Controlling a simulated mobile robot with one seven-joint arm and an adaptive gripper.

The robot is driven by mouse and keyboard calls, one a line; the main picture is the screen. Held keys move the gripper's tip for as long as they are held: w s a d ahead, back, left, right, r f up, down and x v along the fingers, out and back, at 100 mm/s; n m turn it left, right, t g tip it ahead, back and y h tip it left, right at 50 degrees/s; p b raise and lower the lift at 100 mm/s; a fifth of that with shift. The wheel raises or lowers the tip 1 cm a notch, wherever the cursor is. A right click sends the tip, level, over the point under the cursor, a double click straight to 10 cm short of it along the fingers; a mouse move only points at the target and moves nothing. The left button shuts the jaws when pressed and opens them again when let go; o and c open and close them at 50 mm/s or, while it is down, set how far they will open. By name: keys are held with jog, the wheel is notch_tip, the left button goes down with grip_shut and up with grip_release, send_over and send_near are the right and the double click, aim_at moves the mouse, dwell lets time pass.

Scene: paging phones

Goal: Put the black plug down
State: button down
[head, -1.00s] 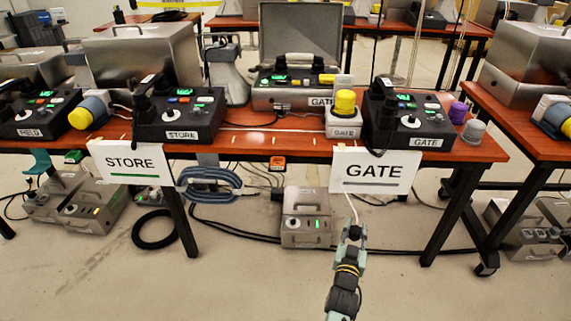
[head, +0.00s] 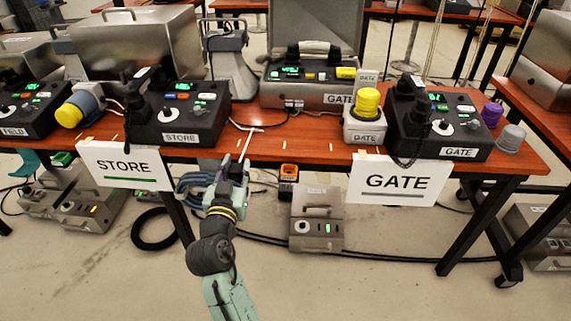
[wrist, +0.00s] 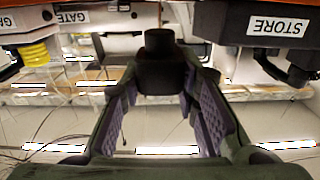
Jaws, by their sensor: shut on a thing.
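The black plug (wrist: 160,62) is in the wrist view, held between the two padded fingers of my gripper (head: 236,168). In the head view my gripper is at the table's front edge, between the STORE and GATE signs. I cannot make out the plug in that view. I cannot tell whether the plug touches the table.
The wooden table (head: 308,150) has a bare strip right of the gripper. The STORE console (head: 178,118) stands left of it. The yellow-topped GATE unit (head: 365,130) and the GATE console (head: 445,130) stand to the right. Signs for STORE (head: 125,167) and GATE (head: 398,182) hang at the front edge.

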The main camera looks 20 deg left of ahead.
jog(key=w+d+p, duration=0.1)
jog(key=w+d, duration=0.2)
jog(key=w, duration=0.1)
jog(key=w+d+p, duration=0.2)
jog(key=w+d, duration=0.1)
jog(key=w, duration=0.1)
jog(key=w+d+f+p, duration=0.1)
jog(key=w+d, duration=0.2)
jog(key=w, duration=0.1)
jog(key=shift+w+d+p, duration=0.1)
jog(key=shift+w+p, duration=0.15)
jog(key=shift+p, duration=0.05)
notch_tip(320, 180, down, 4)
jog(key=shift+r+p, duration=0.15)
jog(key=shift+p, duration=0.15)
jog(key=shift+f+b, duration=0.35)
jog(key=c, duration=1.2)
grip_release()
jog(key=shift+r, duration=0.1)
